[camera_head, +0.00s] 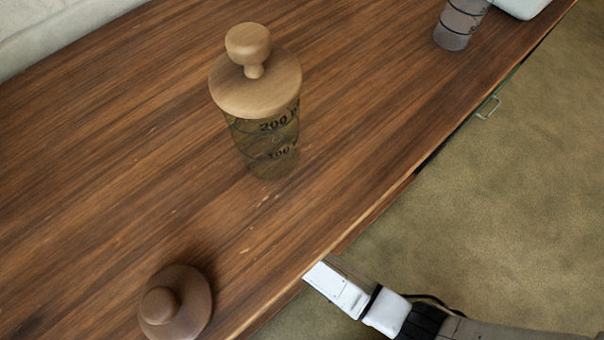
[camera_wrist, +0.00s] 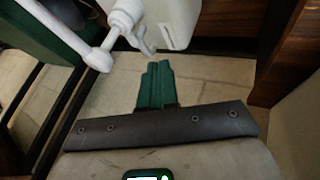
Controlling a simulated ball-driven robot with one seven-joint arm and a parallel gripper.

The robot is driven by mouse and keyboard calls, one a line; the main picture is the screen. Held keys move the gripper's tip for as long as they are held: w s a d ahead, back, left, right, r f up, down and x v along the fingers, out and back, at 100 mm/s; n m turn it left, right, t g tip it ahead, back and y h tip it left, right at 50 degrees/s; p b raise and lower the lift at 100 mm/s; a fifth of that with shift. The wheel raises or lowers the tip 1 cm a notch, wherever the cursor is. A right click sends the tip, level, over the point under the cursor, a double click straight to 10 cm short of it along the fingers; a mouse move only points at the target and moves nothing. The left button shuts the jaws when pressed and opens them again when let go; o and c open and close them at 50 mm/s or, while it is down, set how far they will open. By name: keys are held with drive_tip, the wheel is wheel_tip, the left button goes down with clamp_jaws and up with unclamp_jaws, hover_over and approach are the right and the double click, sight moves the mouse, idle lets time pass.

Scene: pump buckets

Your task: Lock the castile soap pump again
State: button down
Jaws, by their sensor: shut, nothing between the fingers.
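My gripper (camera_wrist: 158,66) shows in the wrist view with its dark green fingers closed together and nothing between them. A white pump (camera_wrist: 126,18) is at the top of that view, just beyond the fingertips and apart from them. A long white tube with a rounded end (camera_wrist: 98,58) runs from the upper left towards it. A white container part (camera_wrist: 172,22) is beside the pump on the right, cut off by the top edge. No label shows, so I cannot tell whether this is the castile soap pump, or whether it is locked.
In the head view a wooden counter (camera_head: 130,130) bears a clear marked jar with a wooden lid (camera_head: 265,140), a round wooden lid (camera_head: 176,302) and a grey container (camera_head: 460,22). In the wrist view, a dark green block (camera_wrist: 40,35) is left and dark wood (camera_wrist: 285,50) right.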

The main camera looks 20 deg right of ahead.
drive_tip(key=b+x, duration=0.4)
drive_tip(key=x, duration=0.4)
drive_tip(key=shift+d+f, duration=0.1)
drive_tip(key=shift+f, duration=0.3)
drive_tip(key=shift+w+d+r+b, duration=0.1)
drive_tip(key=shift+w+d+b, duration=0.1)
drive_tip(key=shift+d, duration=0.35)
drive_tip(key=shift+w+d+r+b, duration=0.1)
drive_tip(key=shift+w+d+b, duration=0.1)
drive_tip(key=shift+d, duration=0.4)
drive_tip(key=shift+w+d, duration=0.25)
drive_tip(key=shift+d, duration=0.55)
